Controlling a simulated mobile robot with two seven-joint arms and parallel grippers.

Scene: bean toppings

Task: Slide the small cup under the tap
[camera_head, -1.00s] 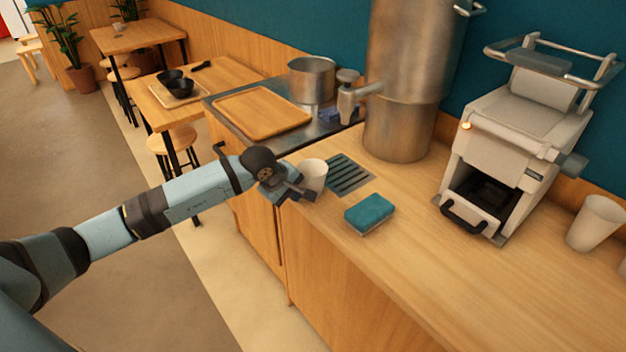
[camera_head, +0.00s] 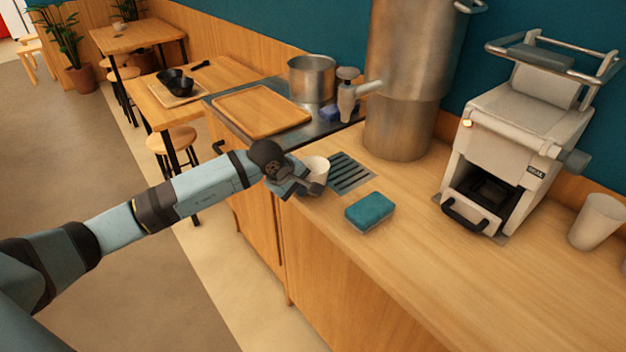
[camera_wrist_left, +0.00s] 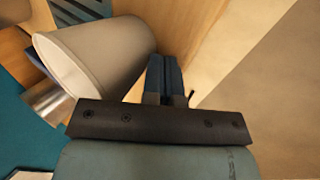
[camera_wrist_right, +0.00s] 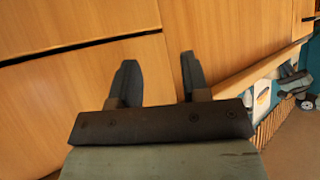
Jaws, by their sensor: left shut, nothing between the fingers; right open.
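The small white cup (camera_head: 318,166) stands on the counter at the near-left edge of the slotted drip grate (camera_head: 350,173). My left gripper (camera_head: 313,188) is shut and empty, low beside the cup on its near side, partly hiding it. In the left wrist view, the cup (camera_wrist_left: 100,58) is just left of the closed fingers (camera_wrist_left: 164,75); I cannot tell whether they touch. The tap (camera_head: 352,95) sticks out from the tall steel urn (camera_head: 400,125), above and behind the grate. My right gripper (camera_wrist_right: 157,80) is open and empty, in front of wooden cabinet panels.
A teal sponge (camera_head: 370,212) lies on the counter just right of the grate, near the front edge. A wooden tray (camera_head: 262,112) and a steel pot (camera_head: 311,78) are at the back left. A white machine (camera_head: 515,150) and another cup (camera_head: 597,222) stand on the right.

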